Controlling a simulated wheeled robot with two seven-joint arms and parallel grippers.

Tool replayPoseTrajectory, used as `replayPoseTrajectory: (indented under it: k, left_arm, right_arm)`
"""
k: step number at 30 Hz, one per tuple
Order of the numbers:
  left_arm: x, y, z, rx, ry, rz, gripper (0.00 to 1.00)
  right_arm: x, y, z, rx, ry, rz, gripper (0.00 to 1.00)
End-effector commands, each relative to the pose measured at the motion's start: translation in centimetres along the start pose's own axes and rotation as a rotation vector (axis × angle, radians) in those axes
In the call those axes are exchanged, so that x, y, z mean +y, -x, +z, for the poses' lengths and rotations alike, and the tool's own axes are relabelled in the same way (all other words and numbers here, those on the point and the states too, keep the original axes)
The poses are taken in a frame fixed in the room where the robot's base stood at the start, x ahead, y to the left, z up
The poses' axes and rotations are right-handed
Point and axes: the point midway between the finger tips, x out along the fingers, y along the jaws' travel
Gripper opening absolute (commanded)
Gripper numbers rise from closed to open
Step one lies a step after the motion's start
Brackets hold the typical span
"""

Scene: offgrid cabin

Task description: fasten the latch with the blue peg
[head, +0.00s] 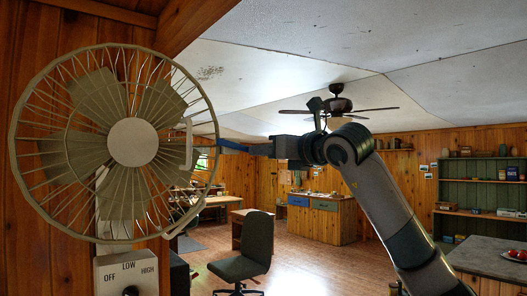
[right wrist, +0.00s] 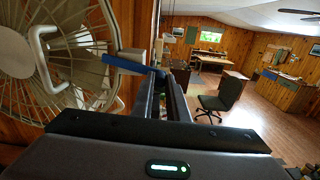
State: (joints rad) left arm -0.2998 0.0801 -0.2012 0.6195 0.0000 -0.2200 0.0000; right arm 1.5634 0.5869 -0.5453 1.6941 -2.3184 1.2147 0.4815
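The blue peg (head: 234,146) sticks out to the left from my right gripper (head: 274,149), roughly level. In the right wrist view the fingers of my right gripper (right wrist: 163,76) are closed around one end of the blue peg (right wrist: 128,65). Its free end points at the fan's wire cage and overlaps it in the picture; I cannot tell whether it touches. A small grey block (right wrist: 132,54) shows just behind the peg. I cannot make out the latch for certain in either view. My left gripper is not in view.
A large wire-caged fan (head: 132,142) with a pale handle (head: 188,145) fills the left. Below it is a dial box (head: 126,274) marked OFF, LOW, HIGH. A dark office chair (head: 244,250) stands on open wooden floor. A counter (head: 490,257) is at the right.

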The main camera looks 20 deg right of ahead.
Motion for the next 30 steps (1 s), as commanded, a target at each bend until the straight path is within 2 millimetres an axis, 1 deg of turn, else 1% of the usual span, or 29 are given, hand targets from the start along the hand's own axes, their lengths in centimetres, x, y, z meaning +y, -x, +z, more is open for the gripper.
replayPoseTrajectory:
  k: [5,10,15,23,24,26,30]
  left_arm:
    - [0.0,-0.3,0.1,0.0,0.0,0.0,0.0]
    - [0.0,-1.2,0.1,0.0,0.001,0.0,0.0]
    - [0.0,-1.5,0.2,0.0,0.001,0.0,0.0]
    - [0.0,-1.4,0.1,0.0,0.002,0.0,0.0]
    - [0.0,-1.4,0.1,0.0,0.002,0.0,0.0]
    - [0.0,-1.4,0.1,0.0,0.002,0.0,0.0]
    - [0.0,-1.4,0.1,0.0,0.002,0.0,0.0]
  right_arm:
    - [0.0,0.1,0.1,-0.001,0.024,0.0,0.0]
    - [-0.1,0.1,0.6,-0.002,0.126,-0.003,0.0]
    - [-0.1,0.1,1.1,-0.001,0.209,-0.003,0.0]
    - [-0.1,0.1,1.3,-0.002,0.215,-0.002,0.0]
    - [-0.1,0.1,1.3,-0.002,0.215,-0.002,0.18]
    - [-0.1,0.1,1.3,-0.002,0.215,-0.003,0.33]
    - [-0.1,0.1,1.2,-0.001,0.215,-0.002,0.33]
